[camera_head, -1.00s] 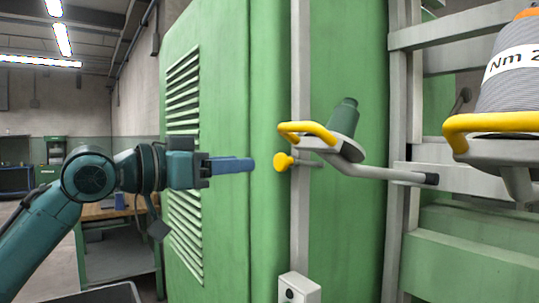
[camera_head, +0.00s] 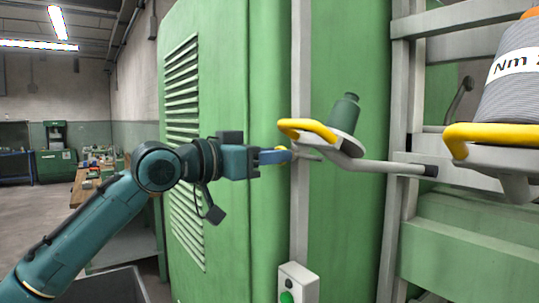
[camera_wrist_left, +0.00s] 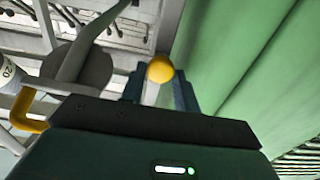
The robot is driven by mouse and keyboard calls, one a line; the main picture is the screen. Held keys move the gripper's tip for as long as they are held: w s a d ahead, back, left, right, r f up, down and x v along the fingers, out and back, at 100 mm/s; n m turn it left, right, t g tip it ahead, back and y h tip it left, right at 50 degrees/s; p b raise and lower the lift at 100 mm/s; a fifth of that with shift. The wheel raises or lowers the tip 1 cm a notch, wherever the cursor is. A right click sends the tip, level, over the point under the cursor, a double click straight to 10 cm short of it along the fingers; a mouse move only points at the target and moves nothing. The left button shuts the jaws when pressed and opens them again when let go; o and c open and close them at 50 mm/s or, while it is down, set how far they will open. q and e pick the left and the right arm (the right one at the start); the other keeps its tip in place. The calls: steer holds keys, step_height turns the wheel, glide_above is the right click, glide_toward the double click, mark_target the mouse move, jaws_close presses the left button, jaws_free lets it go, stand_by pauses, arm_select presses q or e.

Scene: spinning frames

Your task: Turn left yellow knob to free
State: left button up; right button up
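The left yellow knob (camera_head: 282,149) sits on a rod at the grey post, below a yellow handle (camera_head: 308,129). In the head view, the blue fingers of my left gripper (camera_head: 276,156) overlap the knob and hide most of it. In the left wrist view, the round knob (camera_wrist_left: 160,68) appears between the tips of the two fingers of my left gripper (camera_wrist_left: 160,85). The fingers are apart, with a gap between them. Contact with the knob cannot be made out. My right gripper is not in view.
A tilted holder with a green cone (camera_head: 344,114) stands just right of the knob on a grey arm (camera_head: 395,167). A green cabinet (camera_head: 220,60) is behind my gripper. A large spool (camera_head: 515,85) with another yellow handle (camera_head: 490,132) is at right.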

arm_select(q)
steer(key=c, duration=0.3)
steer(key=shift+m, duration=0.3)
steer(key=m, duration=1.7)
steer(key=shift+s+d+f, duration=0.1)
steer(key=shift+s+f, duration=0.05)
steer(key=shift+m, duration=0.3)
